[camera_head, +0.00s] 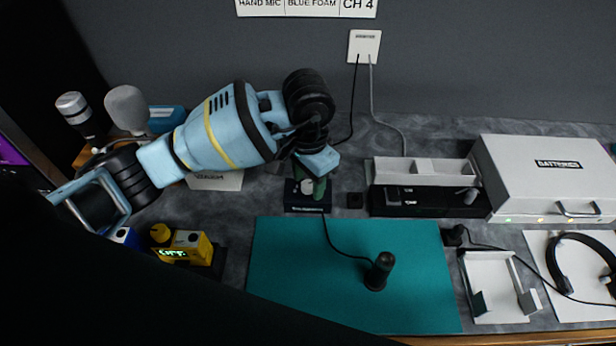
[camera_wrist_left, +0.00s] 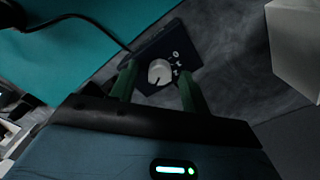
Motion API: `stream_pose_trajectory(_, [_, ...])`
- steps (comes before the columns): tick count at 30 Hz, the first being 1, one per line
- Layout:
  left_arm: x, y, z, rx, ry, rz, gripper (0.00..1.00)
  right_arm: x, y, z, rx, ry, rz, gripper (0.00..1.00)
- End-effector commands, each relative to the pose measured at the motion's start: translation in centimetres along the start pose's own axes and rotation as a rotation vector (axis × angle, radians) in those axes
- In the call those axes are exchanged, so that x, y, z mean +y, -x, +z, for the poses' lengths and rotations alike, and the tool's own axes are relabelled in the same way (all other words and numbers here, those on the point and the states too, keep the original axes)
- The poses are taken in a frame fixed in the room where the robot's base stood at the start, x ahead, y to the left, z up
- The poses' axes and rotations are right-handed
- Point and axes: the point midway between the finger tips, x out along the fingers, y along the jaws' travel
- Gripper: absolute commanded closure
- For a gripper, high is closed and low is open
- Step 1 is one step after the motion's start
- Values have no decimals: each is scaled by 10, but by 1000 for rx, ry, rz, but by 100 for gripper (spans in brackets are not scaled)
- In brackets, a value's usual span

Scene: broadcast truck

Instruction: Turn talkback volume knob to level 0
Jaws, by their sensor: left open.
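The talkback volume knob (camera_wrist_left: 160,71) is a round, light grey dial on a small black box (camera_wrist_left: 147,88). White marks are printed on the box to the right of the knob in the left wrist view; they are too small to read surely. In the head view the box (camera_head: 308,208) sits at the back edge of the teal mat, and the knob (camera_head: 306,187) is partly hidden by my gripper. My left gripper (camera_wrist_left: 158,73) is open, pointing down, with its green fingers on either side of the knob and visible gaps. My right gripper is out of view.
A black microphone (camera_head: 380,270) stands on the teal mat (camera_head: 290,270). A yellow device (camera_head: 185,247) reading OFF is at left. A white battery case (camera_head: 540,178), a tray (camera_head: 495,285) and a headset (camera_head: 585,262) are at right. A cable runs from the box across the mat.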

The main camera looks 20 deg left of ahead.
Motion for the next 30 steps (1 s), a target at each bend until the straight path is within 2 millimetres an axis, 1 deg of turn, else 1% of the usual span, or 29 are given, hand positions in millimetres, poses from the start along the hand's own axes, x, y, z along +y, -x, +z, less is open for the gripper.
stream_pose_trajectory(6, [0, 0, 0, 0, 0, 0, 53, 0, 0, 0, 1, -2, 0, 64])
stream_pose_trajectory(16, [0, 0, 0, 0, 0, 1, 96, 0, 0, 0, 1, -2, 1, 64])
stream_pose_trajectory(17, [0, 0, 0, 0, 0, 1, 98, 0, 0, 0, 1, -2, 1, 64])
stream_pose_trajectory(23, [0, 0, 0, 0, 14, 0, 98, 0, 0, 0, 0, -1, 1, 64])
stream_pose_trajectory(30, [0, 0, 0, 0, 113, 0, 98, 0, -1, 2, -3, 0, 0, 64])
